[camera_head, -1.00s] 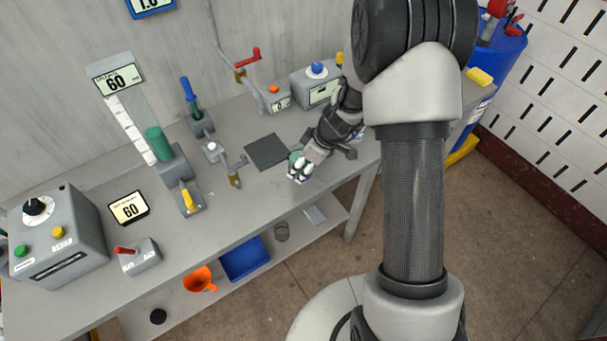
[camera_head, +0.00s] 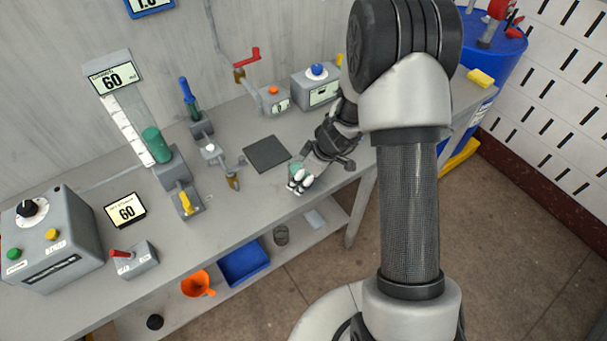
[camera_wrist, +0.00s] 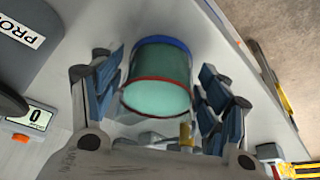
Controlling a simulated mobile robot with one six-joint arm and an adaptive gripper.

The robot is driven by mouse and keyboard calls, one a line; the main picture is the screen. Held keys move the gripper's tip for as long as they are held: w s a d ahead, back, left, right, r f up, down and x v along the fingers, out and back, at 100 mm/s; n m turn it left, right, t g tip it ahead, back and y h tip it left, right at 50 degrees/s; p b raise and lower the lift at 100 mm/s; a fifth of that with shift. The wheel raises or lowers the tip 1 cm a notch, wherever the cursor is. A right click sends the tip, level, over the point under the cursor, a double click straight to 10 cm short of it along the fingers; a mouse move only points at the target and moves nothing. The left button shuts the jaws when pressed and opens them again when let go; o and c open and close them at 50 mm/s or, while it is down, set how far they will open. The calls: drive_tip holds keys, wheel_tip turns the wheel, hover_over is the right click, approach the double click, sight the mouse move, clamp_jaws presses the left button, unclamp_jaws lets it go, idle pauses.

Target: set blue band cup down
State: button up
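The blue band cup (camera_wrist: 157,82) is a greenish cup with a blue band at its far end and a red-brown rim nearer the wrist camera. It lies between the two fingers of my gripper (camera_wrist: 160,92), with a narrow gap showing at each side. In the head view a small green part of the cup (camera_head: 295,170) shows beside my gripper (camera_head: 300,182), near the front edge of the grey bench (camera_head: 225,205). The fingers hide most of it there, and its contact with the bench top is hidden.
A dark square pad (camera_head: 267,153) lies just behind and left of my gripper. A valve with a brass spout (camera_head: 233,182) stands to the left. A blue drum (camera_head: 490,50) stands right.

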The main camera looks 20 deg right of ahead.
drive_tip(key=shift+o, duration=0.6)
drive_tip(key=shift+r+p, duration=0.2)
drive_tip(key=shift+p, duration=0.1)
drive_tip(key=p+v, duration=0.3)
drive_tip(key=v, duration=0.8)
drive_tip(key=s+a+r+m, duration=0.2)
drive_tip(key=s+a+r, duration=0.15)
drive_tip(key=r, duration=0.45)
drive_tip(key=s+a+r+m, duration=0.1)
drive_tip(key=s+a+r, duration=0.1)
drive_tip(key=s+r, duration=0.45)
drive_tip(key=s+r+m+h, duration=0.1)
drive_tip(key=s+r+m, duration=0.2)
drive_tip(key=s, duration=0.4)
drive_tip(key=s+d+r+m+t+h, duration=0.1)
drive_tip(key=s+r+m+h, duration=0.1)
drive_tip(key=s+r, duration=0.3)
drive_tip(key=s+m, duration=0.1)
drive_tip(key=s, duration=0.1)
drive_tip(key=shift+s+d+m+t, duration=0.25)
drive_tip(key=shift+s+m+t, duration=0.05)
drive_tip(key=shift+s, duration=0.05)
